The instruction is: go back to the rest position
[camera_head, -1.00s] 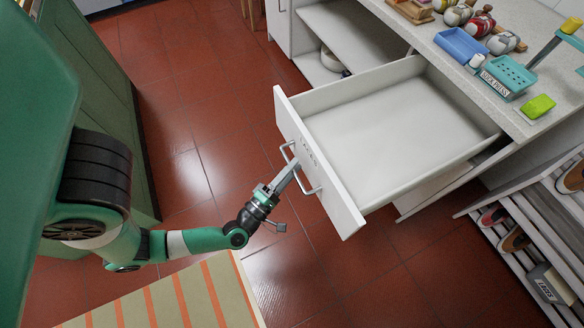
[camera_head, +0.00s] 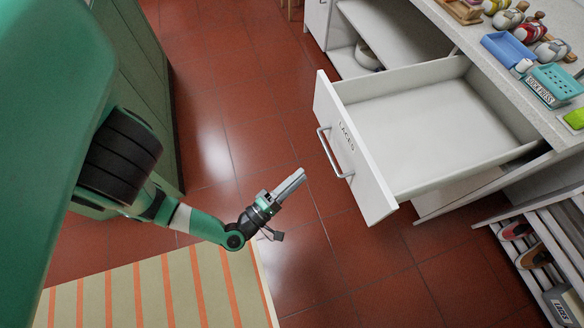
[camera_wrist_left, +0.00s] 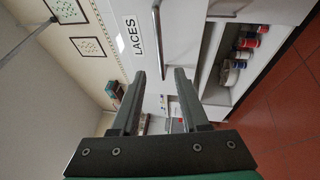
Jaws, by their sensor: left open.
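My left gripper (camera_head: 290,187) is open and empty over the red floor, to the left of the open drawer and apart from it. The white drawer (camera_head: 355,165) is pulled out and empty, with "LACES" on its front and a metal handle (camera_head: 333,153). In the left wrist view, the two fingers of the gripper (camera_wrist_left: 158,95) are spread, with nothing between them. The drawer front (camera_wrist_left: 160,40) with the "LACES" label shows beyond them. My right gripper is not in view.
The counter (camera_head: 465,40) holds a blue tray (camera_head: 506,48), a teal sock press (camera_head: 553,84) and several rolled items. A shoe rack (camera_head: 545,250) stands at lower right. A striped mat (camera_head: 150,290) lies at lower left. Red floor lies clear between the green cabinet (camera_head: 140,80) and drawer.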

